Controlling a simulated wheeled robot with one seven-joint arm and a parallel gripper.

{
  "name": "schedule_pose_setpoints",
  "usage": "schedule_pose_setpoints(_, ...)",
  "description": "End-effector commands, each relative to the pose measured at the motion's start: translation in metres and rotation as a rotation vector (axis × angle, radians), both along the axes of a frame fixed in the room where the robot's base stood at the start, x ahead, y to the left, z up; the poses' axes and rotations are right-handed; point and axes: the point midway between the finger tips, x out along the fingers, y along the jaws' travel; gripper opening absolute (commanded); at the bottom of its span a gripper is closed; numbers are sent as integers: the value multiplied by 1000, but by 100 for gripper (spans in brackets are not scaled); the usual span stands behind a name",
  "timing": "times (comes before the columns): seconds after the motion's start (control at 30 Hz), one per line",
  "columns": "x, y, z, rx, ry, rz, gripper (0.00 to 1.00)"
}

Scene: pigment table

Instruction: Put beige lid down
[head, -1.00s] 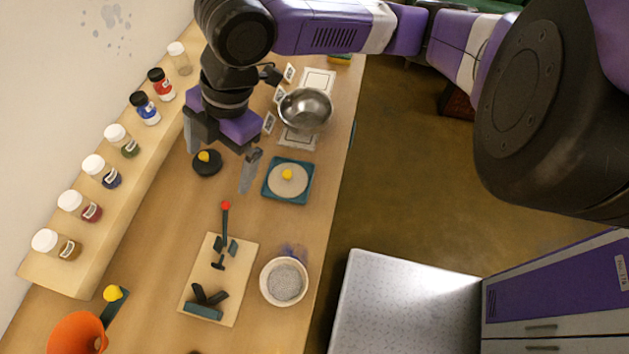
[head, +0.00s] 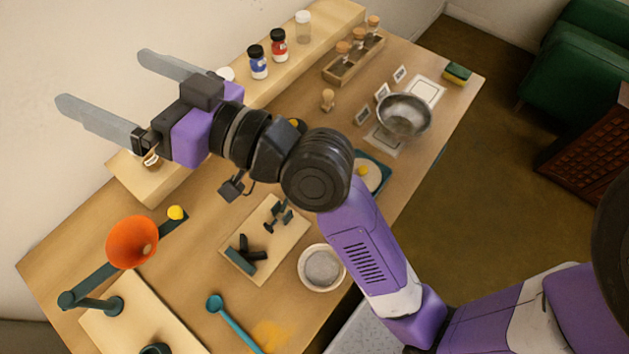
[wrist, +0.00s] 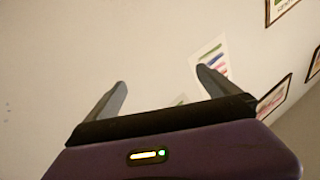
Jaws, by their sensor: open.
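A beige round disc (head: 373,178) with a yellow knob lies on a teal square base (head: 374,157) in the head view; it looks like the beige lid. My arm partly covers this base. My gripper (head: 101,76) is open, with its two grey fingers wide apart and nothing between them. It is raised at the upper left, pointing toward the wall, well away from the disc. In the wrist view my gripper (wrist: 161,77) is also empty, with only wall and pictures beyond it.
A metal bowl (head: 405,118) stands behind the disc. A shelf with jars (head: 258,62) runs along the wall below my gripper. An orange funnel (head: 131,242), a board with dark parts (head: 240,262) and a white bowl (head: 322,268) stand nearer. Another yellow knob is mostly hidden behind my wrist.

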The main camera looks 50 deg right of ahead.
Motion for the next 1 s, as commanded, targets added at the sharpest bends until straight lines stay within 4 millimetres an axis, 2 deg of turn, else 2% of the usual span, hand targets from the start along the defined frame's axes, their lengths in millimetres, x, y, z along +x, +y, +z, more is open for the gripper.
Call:
schedule_pose_setpoints(0.03,-8,-1,-17,47,32,-35,100)
schedule_pose_setpoints(0.17,-32,-14,-59,117,104,-139,100)
schedule_pose_setpoints(0.27,-59,-22,-94,137,165,-214,100)
schedule_pose_setpoints(0.4,-107,-35,-143,112,252,-302,100)
schedule_pose_setpoints(0.47,-130,-41,-161,84,287,-332,100)
schedule_pose_setpoints(0.6,-190,-57,-196,-19,358,-377,100)
schedule_pose_setpoints(0.7,-233,-70,-211,-117,393,-386,100)
schedule_pose_setpoints(0.8,-270,-84,-218,-220,411,-375,100)
schedule_pose_setpoints(0.9,-297,-94,-219,-304,418,-353,100)
schedule_pose_setpoints(1.0,-313,-101,-218,-362,418,-331,100)
